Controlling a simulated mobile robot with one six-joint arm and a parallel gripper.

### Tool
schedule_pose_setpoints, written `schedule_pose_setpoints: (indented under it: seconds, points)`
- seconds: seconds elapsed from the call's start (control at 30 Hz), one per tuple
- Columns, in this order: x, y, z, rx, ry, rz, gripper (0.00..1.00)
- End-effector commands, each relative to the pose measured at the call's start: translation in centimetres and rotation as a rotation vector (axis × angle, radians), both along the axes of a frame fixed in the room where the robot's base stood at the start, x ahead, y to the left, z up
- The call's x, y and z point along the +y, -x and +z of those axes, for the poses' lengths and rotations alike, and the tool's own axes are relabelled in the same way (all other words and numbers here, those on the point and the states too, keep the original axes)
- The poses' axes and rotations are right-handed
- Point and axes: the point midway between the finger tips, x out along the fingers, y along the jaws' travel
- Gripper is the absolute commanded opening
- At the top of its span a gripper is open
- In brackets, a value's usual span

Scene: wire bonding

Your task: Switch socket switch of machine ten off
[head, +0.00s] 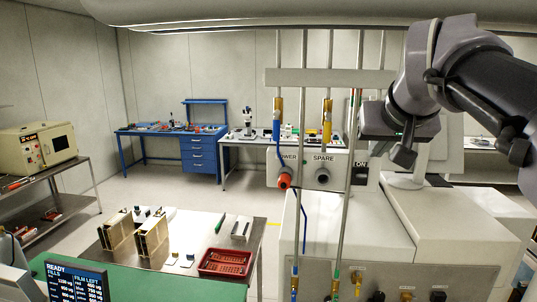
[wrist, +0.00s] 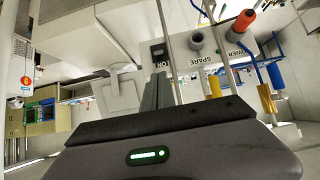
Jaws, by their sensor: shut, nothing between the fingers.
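The socket switch (head: 360,178) is a small black rocker under the word ON, at the right end of a pale panel (head: 305,184). In the wrist view the dark switch (wrist: 157,50) shows beside ON, just beyond my fingertips. My gripper (head: 403,156) is to the right of the switch in the head view. It is shut and empty; its fingers (wrist: 160,88) point toward the panel. I see a gap between fingers and switch and cannot tell the rocker's exact tilt. No machine number is readable.
An orange-red plug (head: 285,180) sits at the POWER socket, left of the empty grey SPARE socket (head: 323,177). Thin vertical pipes (head: 303,100) stand in front of the panel. A pale machine housing (head: 330,235) lies below. A table with a red basket (head: 227,263) is at the left.

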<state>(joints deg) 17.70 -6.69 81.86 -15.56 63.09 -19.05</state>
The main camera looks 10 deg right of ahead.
Motion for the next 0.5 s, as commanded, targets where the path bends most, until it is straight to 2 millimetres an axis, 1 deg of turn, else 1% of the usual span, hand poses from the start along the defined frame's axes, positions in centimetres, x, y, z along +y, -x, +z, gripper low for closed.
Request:
schedule_pose_setpoints:
  seconds: [0.07,0.17,0.5]
  points:
    - [0.0,-0.1,-0.1,0.0,0.0,0.0,0.0]
    - [-0.2,-0.8,-0.8,0.003,-0.001,0.001,0.0]
    - [-1.6,-5.8,-5.0,0.002,-0.002,0.0,0.0]
